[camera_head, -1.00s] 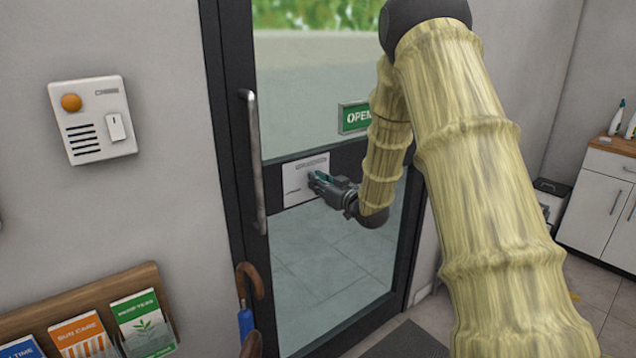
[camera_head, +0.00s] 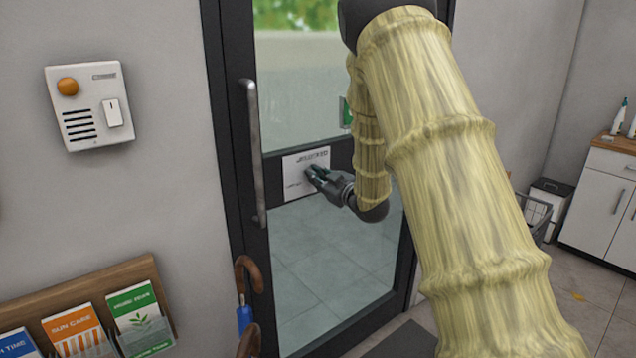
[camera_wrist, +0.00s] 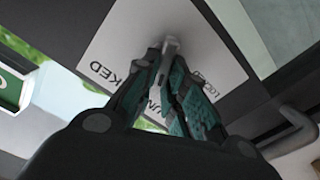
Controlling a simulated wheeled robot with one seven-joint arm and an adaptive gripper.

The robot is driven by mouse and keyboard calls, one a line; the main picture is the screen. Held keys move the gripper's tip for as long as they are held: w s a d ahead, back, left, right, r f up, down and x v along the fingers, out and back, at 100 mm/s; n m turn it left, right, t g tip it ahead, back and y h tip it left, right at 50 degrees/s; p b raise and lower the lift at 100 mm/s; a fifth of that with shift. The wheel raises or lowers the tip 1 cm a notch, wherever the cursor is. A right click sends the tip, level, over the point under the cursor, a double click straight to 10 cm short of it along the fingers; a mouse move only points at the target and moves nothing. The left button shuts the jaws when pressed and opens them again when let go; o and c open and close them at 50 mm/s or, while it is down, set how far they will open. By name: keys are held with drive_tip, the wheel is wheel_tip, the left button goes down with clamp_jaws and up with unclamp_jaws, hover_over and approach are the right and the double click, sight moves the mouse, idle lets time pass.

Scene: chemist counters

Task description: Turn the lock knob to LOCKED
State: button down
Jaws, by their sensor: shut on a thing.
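The lock knob (camera_wrist: 171,44) is a small grey piece on a white plate (camera_head: 293,188) fixed to the door's dark crossbar. In the wrist view the plate (camera_wrist: 118,38) carries the words UNLOCKED at left, partly hidden by a finger, and LOCKED at right. My gripper (camera_head: 310,175) is at the plate, and in the wrist view its teal-padded fingers (camera_wrist: 172,62) are shut on the knob. The knob's tip shows between the fingertips; the fingers hide the rest, and I cannot tell exactly which word it points to.
The glass door has a long vertical handle (camera_head: 256,150) left of the plate. A brown-handled umbrella (camera_head: 246,275) stands by the door's lower left. A leaflet rack (camera_head: 90,290) and a white wall panel (camera_head: 88,106) are on the left wall.

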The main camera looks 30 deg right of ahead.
drive_tip(key=shift+a+f+n+b, duration=0.2)
drive_tip(key=shift+f+n+b, duration=0.1)
drive_tip(key=shift+n+b, duration=1.6)
drive_tip(key=shift+a+f+n+b, duration=0.15)
drive_tip(key=shift+f+n+b, duration=0.15)
drive_tip(key=shift+n+b, duration=1.6)
drive_tip(key=shift+a+f+n+b, duration=0.25)
drive_tip(key=shift+n+b, duration=0.95)
drive_tip(key=shift+n, duration=1.4)
drive_tip(key=c, duration=1.5)
unclamp_jaws()
drive_tip(key=s, duration=0.8)
drive_tip(key=s+d, duration=0.1)
drive_tip(key=s, duration=0.3)
